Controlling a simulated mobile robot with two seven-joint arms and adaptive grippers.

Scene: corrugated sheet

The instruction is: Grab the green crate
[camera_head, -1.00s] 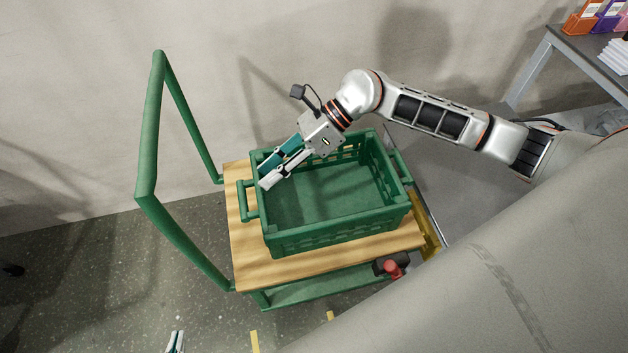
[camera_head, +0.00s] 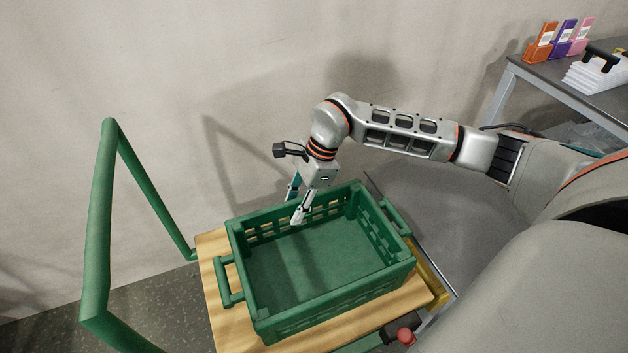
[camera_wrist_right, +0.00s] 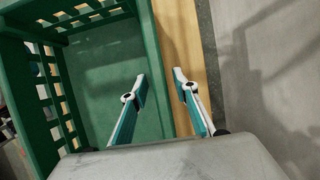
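The green crate (camera_head: 320,300) is empty and stands upright on the wooden top of a cart. It has slotted walls and a handle at each end. My right gripper (camera_head: 297,204) is at the crate's far long wall, pointing down, with one finger inside the crate and the other behind the wall. In the right wrist view, the crate (camera_wrist_right: 158,60) has its wall rim between the two spread fingers of the right gripper (camera_wrist_right: 158,80), with a gap visible. My left gripper is out of view.
The cart's wooden top (camera_head: 208,270) extends past the crate. A green push handle (camera_head: 100,220) rises at the left. The wall (camera_head: 230,80) is close behind. A grey table (camera_head: 520,75) with coloured holders (camera_head: 563,38) stands at the upper right. A red knob (camera_head: 405,336) is at the front.

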